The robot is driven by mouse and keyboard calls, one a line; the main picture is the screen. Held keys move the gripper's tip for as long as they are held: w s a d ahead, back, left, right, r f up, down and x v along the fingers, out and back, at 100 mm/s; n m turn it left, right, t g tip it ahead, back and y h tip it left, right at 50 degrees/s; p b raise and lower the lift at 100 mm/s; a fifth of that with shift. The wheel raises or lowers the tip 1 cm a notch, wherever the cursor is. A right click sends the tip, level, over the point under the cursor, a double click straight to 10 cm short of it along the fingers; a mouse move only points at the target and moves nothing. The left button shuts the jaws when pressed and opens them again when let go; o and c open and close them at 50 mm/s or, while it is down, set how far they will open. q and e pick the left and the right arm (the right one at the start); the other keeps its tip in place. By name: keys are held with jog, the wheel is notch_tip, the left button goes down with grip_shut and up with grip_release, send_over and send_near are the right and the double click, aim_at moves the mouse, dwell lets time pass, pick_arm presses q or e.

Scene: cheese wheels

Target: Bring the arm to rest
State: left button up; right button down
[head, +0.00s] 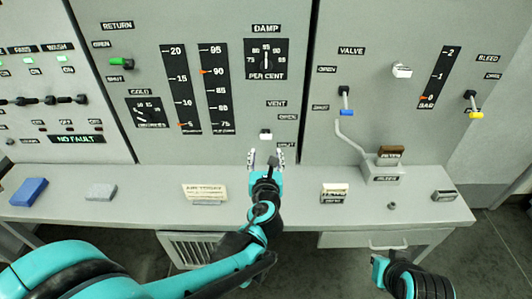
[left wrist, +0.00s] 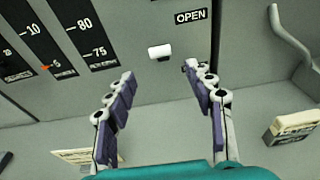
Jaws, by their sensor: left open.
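My left gripper (head: 266,158) is open and empty. It reaches over the grey bench toward the panel, just below a small white knob (head: 266,134) near the VENT label. In the left wrist view its two spread fingers (left wrist: 160,100) show with nothing between them, and the white knob (left wrist: 160,52) sits beyond their tips, apart from them.
The grey bench (head: 140,205) carries a blue block (head: 28,191), a light block (head: 101,192), a cream card stand (head: 205,193) and a smaller card holder (head: 335,192). Levers with blue (head: 346,101) and yellow (head: 473,103) parts stick out of the right panel. A pipe bends down to a box (head: 382,172).

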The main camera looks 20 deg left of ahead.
dwell(0.3)
pick_arm(q)
jog(key=s+a+f+n+g, duration=0.25)
jog(key=s+n, duration=0.35)
jog(key=n, duration=0.4)
jog(key=s+a+f+n+g, duration=0.25)
jog(key=s+a+n, duration=0.2)
jog(key=n, duration=0.45)
jog(key=s+d+f+n+g+h, duration=0.1)
jog(key=s+d+n+h, duration=0.1)
jog(key=s+n, duration=0.3)
jog(key=s+d+f+n+g+h+b, duration=0.1)
jog(key=s+d+f+n+g+h, duration=0.1)
jog(key=s+n, duration=0.3)
jog(key=d+n, duration=0.1)
jog(key=n, duration=0.3)
jog(key=shift+s, duration=0.25)
